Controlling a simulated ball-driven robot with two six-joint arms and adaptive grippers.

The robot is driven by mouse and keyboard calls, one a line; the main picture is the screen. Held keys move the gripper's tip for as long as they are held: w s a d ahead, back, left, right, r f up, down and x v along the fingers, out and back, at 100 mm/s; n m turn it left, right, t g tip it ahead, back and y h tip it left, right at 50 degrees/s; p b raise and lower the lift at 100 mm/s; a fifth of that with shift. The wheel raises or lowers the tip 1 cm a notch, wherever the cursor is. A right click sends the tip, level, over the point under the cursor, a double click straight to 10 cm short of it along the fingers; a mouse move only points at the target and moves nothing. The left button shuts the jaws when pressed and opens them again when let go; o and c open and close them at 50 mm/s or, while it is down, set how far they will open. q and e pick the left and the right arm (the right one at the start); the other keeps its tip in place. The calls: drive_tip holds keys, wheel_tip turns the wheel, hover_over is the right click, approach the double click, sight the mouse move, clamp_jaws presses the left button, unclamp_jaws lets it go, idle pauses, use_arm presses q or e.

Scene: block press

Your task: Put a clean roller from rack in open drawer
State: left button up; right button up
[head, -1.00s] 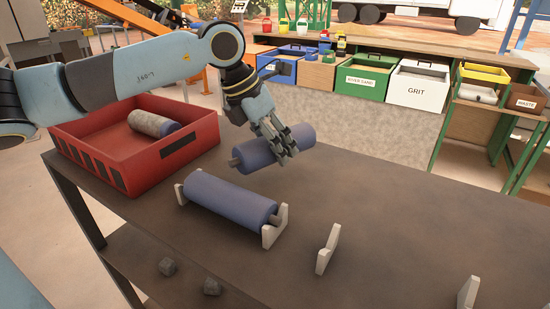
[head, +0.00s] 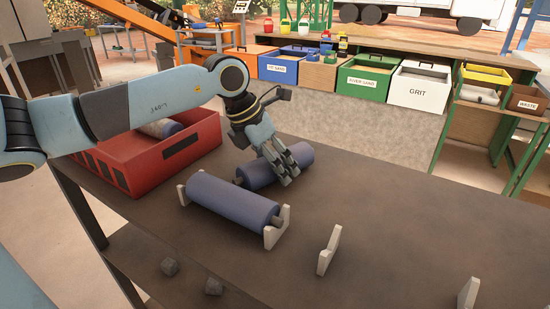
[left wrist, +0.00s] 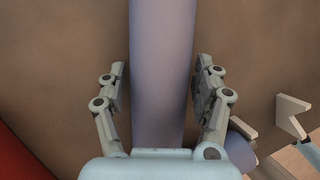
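A blue roller (head: 278,167) lies on the dark table behind the rack; it also fills the middle of the left wrist view (left wrist: 162,70). My left gripper (head: 284,170) is over this roller, one finger on each side, with a narrow gap at the left finger in the left wrist view (left wrist: 160,95). A second blue roller (head: 230,205) rests in the white rack (head: 275,228) in front. A stained roller (head: 160,128) is in the red crate (head: 185,150), partly hidden by my left arm. My right gripper is out of view. No open drawer can be made out.
An empty white rack end (head: 328,250) and another (head: 468,293) stand on the table (head: 400,220) to the right. Labelled bins, such as GRIT (head: 418,88), stand beyond. Two grey lumps (head: 170,267) lie on the lower shelf.

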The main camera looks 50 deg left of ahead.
use_arm(q)
drive_tip(key=shift+o, duration=0.4)
drive_tip(key=shift+r, duration=0.3)
drive_tip(key=p+v, duration=0.1)
drive_tip(key=v, duration=0.6)
drive_tip(key=shift+a+f, duration=0.1)
drive_tip(key=p+v, duration=0.3)
drive_tip(key=v, duration=0.1)
drive_tip(key=shift+p, duration=0.3)
drive_tip(key=shift+s+r+p, duration=0.1)
drive_tip(key=shift+r+p, duration=0.25)
drive_tip(key=shift+r, duration=0.1)
